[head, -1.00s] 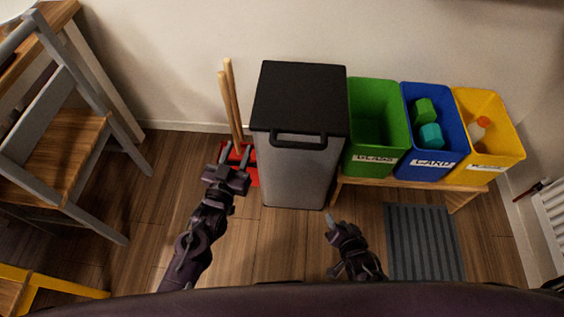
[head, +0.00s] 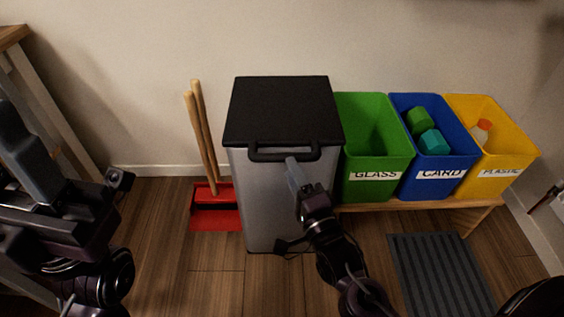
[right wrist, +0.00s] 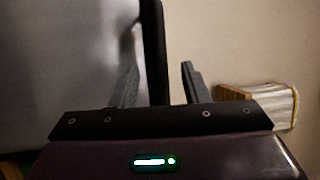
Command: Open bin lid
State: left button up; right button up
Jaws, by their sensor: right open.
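The bin (head: 272,205) is a grey metal box with a black lid (head: 282,105), which is shut. A black bar handle (head: 265,155) runs along the lid's front edge. My right gripper (head: 293,168) is open at the middle of this handle. In the right wrist view the handle (right wrist: 153,45) is a dark bar between the fingers of my right gripper (right wrist: 160,82), with gaps visible on both sides. My left gripper (head: 65,150) is large at the left of the head view, its fingers apart and empty, away from the bin.
Green (head: 375,180), blue (head: 440,162) and yellow (head: 495,170) boxes stand on a low wooden bench right of the bin. A red dustpan (head: 215,217) with wooden handles is on its left. A grey mat (head: 440,270) lies at lower right.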

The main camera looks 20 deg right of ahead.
jog(key=shift+b+x, duration=0.55)
jog(key=shift+x, duration=1.95)
jog(key=shift+f, duration=0.1)
jog(key=shift+c, duration=0.3)
grip_shut()
